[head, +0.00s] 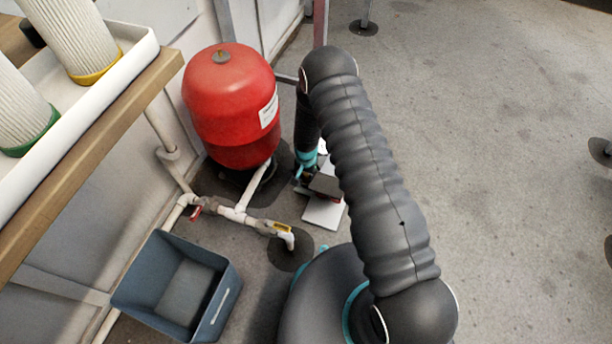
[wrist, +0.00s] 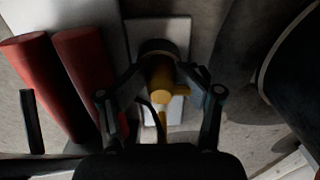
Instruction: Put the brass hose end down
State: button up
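In the wrist view the brass hose end (wrist: 162,80) is a yellow fitting with a short side branch and a dark round part at its far end. My gripper (wrist: 161,70) has its two fingers closed in from both sides against it. A thin dark curved line, perhaps a hose, runs near the brass piece. A pale flat plate (wrist: 172,28) lies behind it; I cannot tell whether they touch. In the head view my gripper (head: 305,178) points down near the floor beside the red tank, and my arm partly hides it. The brass hose end cannot be made out there.
A red tank (head: 230,100) stands left of my gripper. White pipework (head: 235,214) runs below it. A blue-grey bin (head: 222,300) is at lower left. A pale plate (head: 322,213) with a dark and red item lies near my gripper. Open floor (head: 510,150) lies right.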

jog(key=shift+r, duration=0.15)
dwell(0.3)
jog(key=shift+r+p, duration=0.6)
jog(key=shift+p, duration=0.2)
notch_tip(320, 180, up, 12)
notch_tip(320, 180, up, 17)
jog(key=t, duration=0.1)
send_over(306, 174)
jog(key=d, duration=0.4)
jog(key=s+d+r+n+t, duration=0.1)
jog(key=s+d+r, duration=0.15)
jog(key=r, duration=0.55)
jog(key=s+d+r+n+t, duration=0.1)
jog(key=s+d+r, duration=0.15)
jog(key=r, duration=0.55)
jog(key=s+d+r+t, duration=0.1)
jog(key=s+d+r, duration=0.1)
jog(key=s+r, duration=0.2)
jog(key=s+d+r+n, duration=0.1)
jog(key=s+d+r, duration=0.2)
jog(key=s, duration=0.8)
jog(key=s+d+r+n+t, duration=0.1)
jog(key=s+d+r, duration=0.1)
jog(key=s+r, duration=0.5)
jog(key=shift+s+d+r+t, duration=0.15)
jog(key=shift+s+d+t, duration=0.15)
jog(key=shift+s, duration=0.35)
